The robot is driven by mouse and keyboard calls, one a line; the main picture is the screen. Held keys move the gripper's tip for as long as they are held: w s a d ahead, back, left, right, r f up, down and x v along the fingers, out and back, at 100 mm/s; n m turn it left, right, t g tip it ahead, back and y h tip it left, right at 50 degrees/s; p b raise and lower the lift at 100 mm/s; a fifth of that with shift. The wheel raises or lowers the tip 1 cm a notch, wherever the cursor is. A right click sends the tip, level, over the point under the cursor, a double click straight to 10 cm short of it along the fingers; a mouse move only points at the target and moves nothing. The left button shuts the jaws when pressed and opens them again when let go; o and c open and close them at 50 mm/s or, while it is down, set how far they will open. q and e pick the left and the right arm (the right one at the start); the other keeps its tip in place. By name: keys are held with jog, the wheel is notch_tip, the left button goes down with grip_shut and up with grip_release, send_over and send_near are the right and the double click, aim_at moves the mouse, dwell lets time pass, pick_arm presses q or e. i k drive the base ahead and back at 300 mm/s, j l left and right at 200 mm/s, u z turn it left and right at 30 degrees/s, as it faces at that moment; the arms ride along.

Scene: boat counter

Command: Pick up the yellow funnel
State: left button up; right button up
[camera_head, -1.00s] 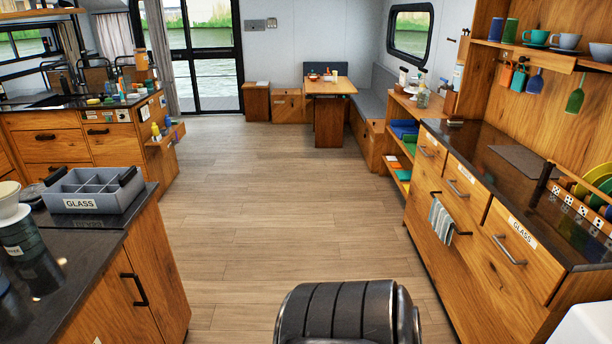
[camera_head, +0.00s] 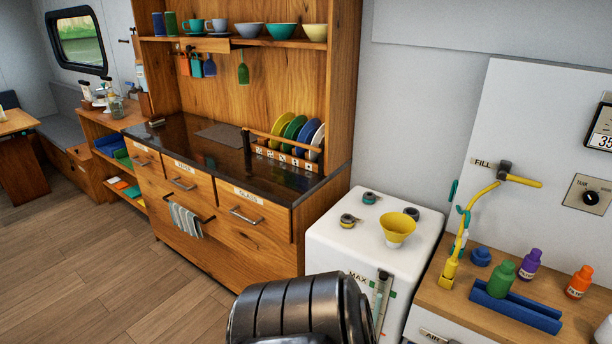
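The yellow funnel (camera_head: 397,228) stands wide end up on top of a white tank (camera_head: 335,240), at the right of the wooden counter unit. Its lower end meets the tank top, but I cannot tell whether it sits in an opening. Several small caps or fittings in teal, yellow and dark grey are around it. Neither of my grippers is in view. A dark rounded part at the bottom centre hides some of the tank's front.
A wooden bench (camera_head: 437,296) right of the tank holds a green bottle (camera_head: 501,279), a purple bottle (camera_head: 529,264), an orange bottle (camera_head: 578,282) and a blue rack (camera_head: 515,308). Floor (camera_head: 100,270) at left is clear.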

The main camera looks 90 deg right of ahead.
aim_at(397, 227)
jog(key=z, duration=3.35)
